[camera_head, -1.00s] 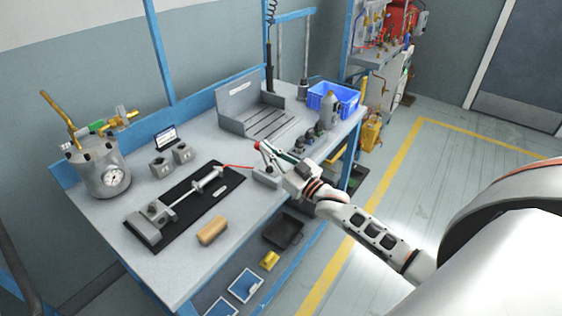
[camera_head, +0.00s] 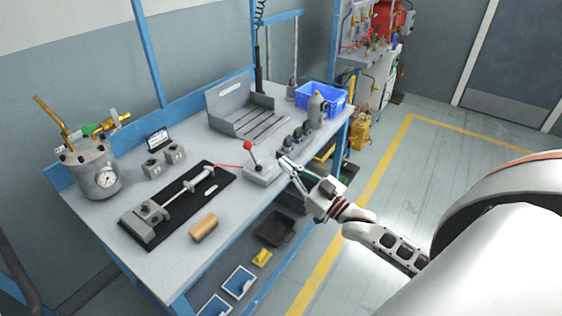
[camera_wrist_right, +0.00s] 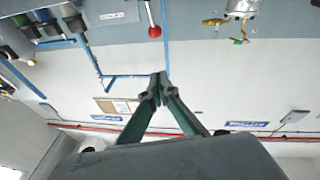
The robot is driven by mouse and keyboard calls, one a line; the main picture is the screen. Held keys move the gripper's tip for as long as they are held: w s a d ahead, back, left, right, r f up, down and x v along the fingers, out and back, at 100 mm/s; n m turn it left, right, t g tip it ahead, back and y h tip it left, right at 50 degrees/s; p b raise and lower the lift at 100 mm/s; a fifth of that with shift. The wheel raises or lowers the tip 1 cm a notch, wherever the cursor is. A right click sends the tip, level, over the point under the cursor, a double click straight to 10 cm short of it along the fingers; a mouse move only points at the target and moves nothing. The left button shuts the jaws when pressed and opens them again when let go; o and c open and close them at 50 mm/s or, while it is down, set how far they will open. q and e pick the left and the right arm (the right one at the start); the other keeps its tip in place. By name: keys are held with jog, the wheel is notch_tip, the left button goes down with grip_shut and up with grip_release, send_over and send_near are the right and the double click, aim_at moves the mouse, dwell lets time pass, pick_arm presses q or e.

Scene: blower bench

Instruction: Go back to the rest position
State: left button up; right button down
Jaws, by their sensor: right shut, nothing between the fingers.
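My right gripper (camera_head: 283,160) is in front of the bench's right part, near the bench edge, to the right of the red-knobbed lever (camera_head: 248,146) and apart from it. Its two fingers meet at the tips in the right wrist view (camera_wrist_right: 158,84), with nothing between them. The lever's red knob also shows at the top of that view (camera_wrist_right: 155,31). My left gripper is not in view.
The bench (camera_head: 135,262) carries a metal pressure pot (camera_head: 90,170), a black mat with a clamped rod (camera_head: 180,200), a wooden block (camera_head: 204,227), a grey tray (camera_head: 240,108) and a blue crate (camera_head: 335,97). Open floor (camera_head: 430,160) lies to the right.

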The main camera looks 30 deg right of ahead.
dwell(0.5)
jog(key=s+a+f+g+h, duration=0.1)
jog(key=s+a+f+g, duration=0.3)
jog(key=s+a+f, duration=0.4)
jog(key=s+a+f+g+h, duration=0.1)
jog(key=s+a+f+g, duration=0.4)
jog(key=s+a+f, duration=0.4)
jog(key=s+f, duration=0.4)
jog(key=f, duration=0.4)
jog(key=shift+s+f+h, duration=0.15)
jog(key=shift+s+h, duration=0.15)
jog(key=shift+s, duration=0.05)
